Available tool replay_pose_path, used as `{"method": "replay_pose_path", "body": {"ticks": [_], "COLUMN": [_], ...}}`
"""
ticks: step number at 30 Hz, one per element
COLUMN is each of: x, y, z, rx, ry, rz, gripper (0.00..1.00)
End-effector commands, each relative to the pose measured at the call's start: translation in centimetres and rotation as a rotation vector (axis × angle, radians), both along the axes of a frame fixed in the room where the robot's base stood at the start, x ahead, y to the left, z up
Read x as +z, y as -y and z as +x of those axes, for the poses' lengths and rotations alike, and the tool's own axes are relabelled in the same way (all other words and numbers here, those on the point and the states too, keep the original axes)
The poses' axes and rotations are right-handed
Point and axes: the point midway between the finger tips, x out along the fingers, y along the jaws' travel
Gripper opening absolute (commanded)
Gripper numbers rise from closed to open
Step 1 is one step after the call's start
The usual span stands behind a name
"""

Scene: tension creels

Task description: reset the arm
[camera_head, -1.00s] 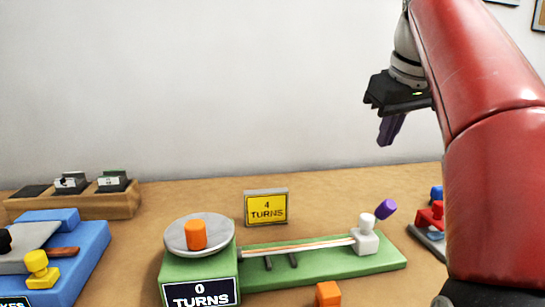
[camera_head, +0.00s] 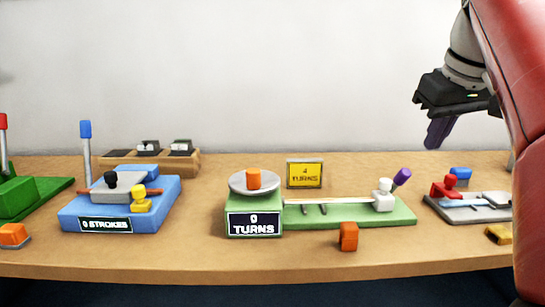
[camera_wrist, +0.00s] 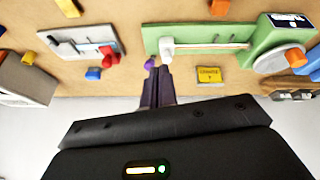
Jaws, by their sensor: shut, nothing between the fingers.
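My gripper (camera_head: 440,132) is raised in front of the wall at the upper right of the head view, pointing down, with its purple fingers together and nothing held. In the wrist view the fingers (camera_wrist: 157,82) show side by side, above the table and apart from it. Below and left of it in the head view stands the green creel (camera_head: 402,216) with a round grey disc, an orange knob (camera_head: 253,179), a white post (camera_head: 383,196) and a purple-tipped lever (camera_head: 401,177). Its front sign (camera_head: 254,225) reads 0 TURNS.
A yellow sign (camera_head: 305,174) reads 4 TURNS. A blue device (camera_head: 165,203) reads 0 STROKES. A grey device (camera_head: 465,213) with red and blue parts stands right. An orange block (camera_head: 348,236) lies near the front edge. A wooden rack (camera_head: 190,164) stands at the back.

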Motion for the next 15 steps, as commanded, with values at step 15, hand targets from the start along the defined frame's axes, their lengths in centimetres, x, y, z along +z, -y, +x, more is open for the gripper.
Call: {"method": "replay_pose_path", "body": {"ticks": [15], "x": [-5.6], "y": [-3.5], "z": [-2.6], "rx": [-0.057], "ry": [0.015], "rz": [0.044], "gripper": [0.0]}}
